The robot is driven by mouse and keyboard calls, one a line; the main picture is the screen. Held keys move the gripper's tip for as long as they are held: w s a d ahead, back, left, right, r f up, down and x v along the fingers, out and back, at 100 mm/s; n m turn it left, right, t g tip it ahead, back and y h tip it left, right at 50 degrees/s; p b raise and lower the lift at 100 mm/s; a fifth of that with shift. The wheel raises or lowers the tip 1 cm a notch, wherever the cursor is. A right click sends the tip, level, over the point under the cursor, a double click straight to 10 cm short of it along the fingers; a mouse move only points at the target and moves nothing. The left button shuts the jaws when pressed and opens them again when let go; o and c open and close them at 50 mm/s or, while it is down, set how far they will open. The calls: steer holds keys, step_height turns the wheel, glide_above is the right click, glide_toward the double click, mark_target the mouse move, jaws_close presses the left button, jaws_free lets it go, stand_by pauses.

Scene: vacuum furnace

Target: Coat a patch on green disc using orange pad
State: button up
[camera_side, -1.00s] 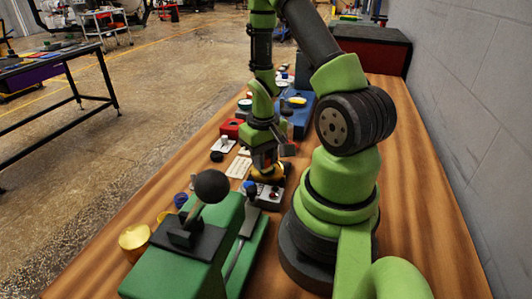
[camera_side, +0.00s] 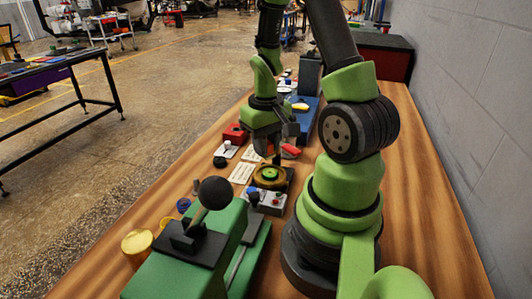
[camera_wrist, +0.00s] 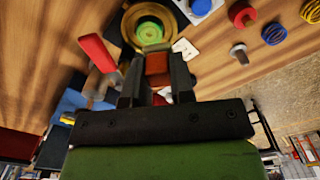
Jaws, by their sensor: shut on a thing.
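The green disc (camera_side: 269,174) sits in a round brass-coloured holder (camera_side: 258,182) on the bench; in the wrist view the disc (camera_wrist: 149,32) is just beyond my fingertips. My gripper (camera_side: 275,152) points down above the disc, with a gap between them. In the wrist view my gripper (camera_wrist: 157,62) is shut on an orange-red block, which looks like the orange pad (camera_wrist: 158,64). The pad's working face is hidden from the wrist camera. I cannot tell whether the disc carries a coated patch.
A red-handled thing (camera_wrist: 95,50) stands close beside my fingers. A green lever press (camera_side: 200,250) fills the near bench. White cards lie left of the holder.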

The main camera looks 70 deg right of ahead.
steer(key=shift+r, duration=0.2)
steer(key=shift+r, duration=1.5)
steer(key=w+a+r+n, duration=0.4)
steer(key=w+a+n, duration=0.3)
steer(key=w+a, duration=0.3)
steer(key=a, duration=0.4)
steer(key=shift+w+a, duration=0.3)
steer(key=shift+w, duration=0.05)
steer(key=shift+d+f, duration=0.1)
